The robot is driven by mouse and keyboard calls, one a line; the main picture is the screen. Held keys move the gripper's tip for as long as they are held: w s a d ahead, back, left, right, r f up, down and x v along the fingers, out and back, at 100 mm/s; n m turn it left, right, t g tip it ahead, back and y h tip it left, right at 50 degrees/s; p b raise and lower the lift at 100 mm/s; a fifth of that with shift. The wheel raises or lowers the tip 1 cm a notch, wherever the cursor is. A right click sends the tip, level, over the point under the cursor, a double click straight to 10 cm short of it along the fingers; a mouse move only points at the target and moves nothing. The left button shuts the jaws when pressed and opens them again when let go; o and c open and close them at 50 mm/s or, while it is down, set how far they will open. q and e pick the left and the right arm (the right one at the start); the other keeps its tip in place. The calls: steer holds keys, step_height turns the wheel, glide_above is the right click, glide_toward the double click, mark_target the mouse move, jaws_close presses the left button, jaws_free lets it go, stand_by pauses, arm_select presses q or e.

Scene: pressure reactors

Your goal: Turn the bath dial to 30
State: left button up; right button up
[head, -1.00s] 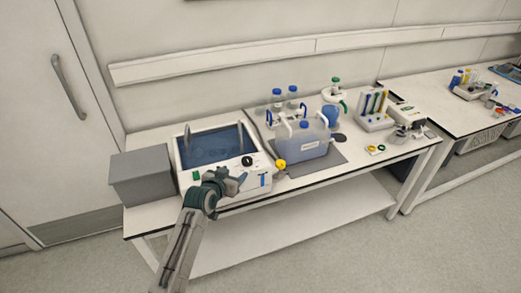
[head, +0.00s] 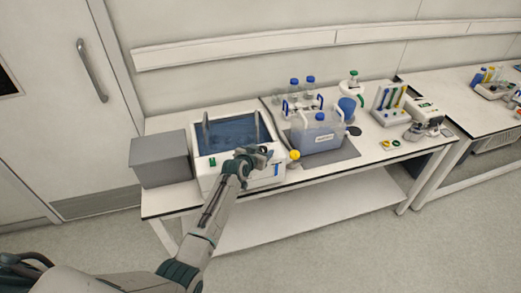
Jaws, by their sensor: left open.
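The bath (head: 204,183) is a white box on the bench with an open basin of dark blue water and a sloped front panel. The panel carries a green switch (head: 213,162) at its left and a blue mark (head: 277,170) at its right. My left gripper (head: 262,153) is at the right part of the panel, at the place of the black dial. It is open. The gripper covers the dial, so its setting cannot be read, and I cannot tell whether the fingers touch it. My right gripper is out of view.
A grey box (head: 160,160) stands just left of the bath. A yellow knob (head: 294,155) is close right of the gripper. A blue-capped container (head: 318,133) stands on a grey mat, with bottles (head: 295,88) behind. A tube rack (head: 390,100) is further right. The floor in front is clear.

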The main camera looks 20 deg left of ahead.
arm_select(q)
steer(key=shift+w, duration=0.1)
steer(key=shift+c, duration=0.3)
steer(key=c, duration=0.9)
